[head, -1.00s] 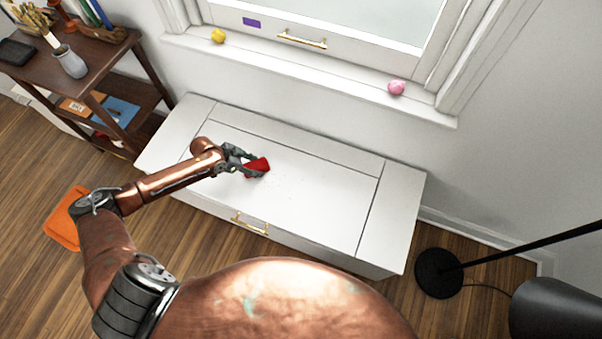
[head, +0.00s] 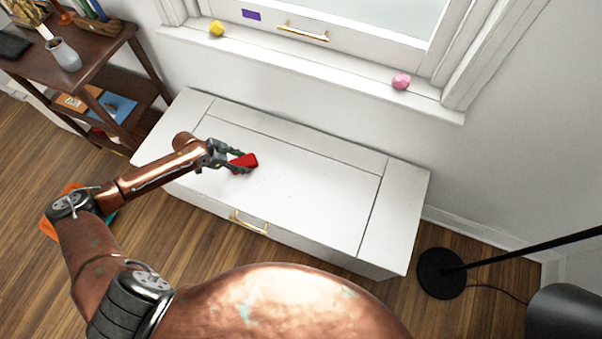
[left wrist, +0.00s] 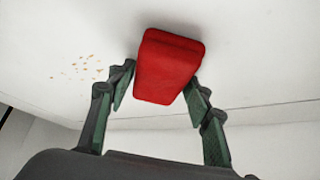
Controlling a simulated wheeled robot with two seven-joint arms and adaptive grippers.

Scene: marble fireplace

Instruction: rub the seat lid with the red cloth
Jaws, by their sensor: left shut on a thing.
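The white seat lid (head: 300,197) is the inset panel on top of the long white bench, closed, with a gold handle (head: 249,222) at its front. My left gripper (head: 240,163) is shut on the folded red cloth (head: 245,160) over the left part of the lid. In the left wrist view the cloth (left wrist: 168,66) sits between the green-padded fingers (left wrist: 159,97), against or just above the white surface. Small tan crumbs (left wrist: 88,67) lie on the lid beside it. Whether the cloth touches the lid is hard to tell. My right gripper is not in view.
A windowsill with a yellow object (head: 216,28) and a pink object (head: 401,81) runs behind the bench. A dark wooden shelf (head: 110,40) stands at left, a black lamp base (head: 441,273) at right. The lid's right half is clear.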

